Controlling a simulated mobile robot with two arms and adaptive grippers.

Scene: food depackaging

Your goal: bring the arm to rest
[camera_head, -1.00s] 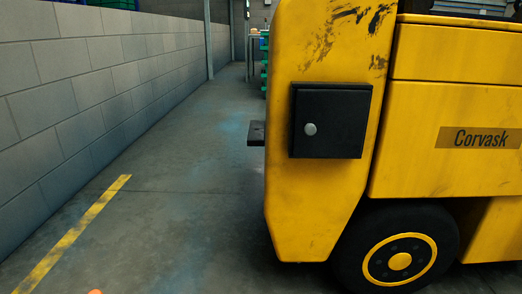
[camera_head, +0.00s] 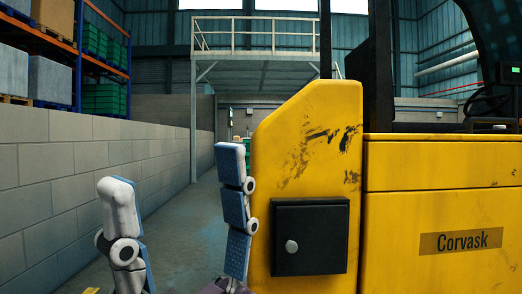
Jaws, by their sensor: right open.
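My right gripper (camera_head: 172,168) shows low in the head view, left of centre, with its fingers pointing up. One finger, white-backed with blue on its edge, stands at the left. Another, with blue pads, stands at the right and overlaps the left edge of the yellow vehicle in the picture. A wide gap lies between them and nothing is held. The gripper's base is mostly cut off by the bottom edge. I cannot tell how far the right finger is from the vehicle. My left gripper is not in view.
A yellow vehicle marked Corvask (camera_head: 415,205) fills the right side, with a black box (camera_head: 310,238) on its body. A grey block wall (camera_head: 60,165) runs along the left, with racking (camera_head: 82,45) behind it. Between them a floor aisle leads to a raised platform (camera_head: 258,52).

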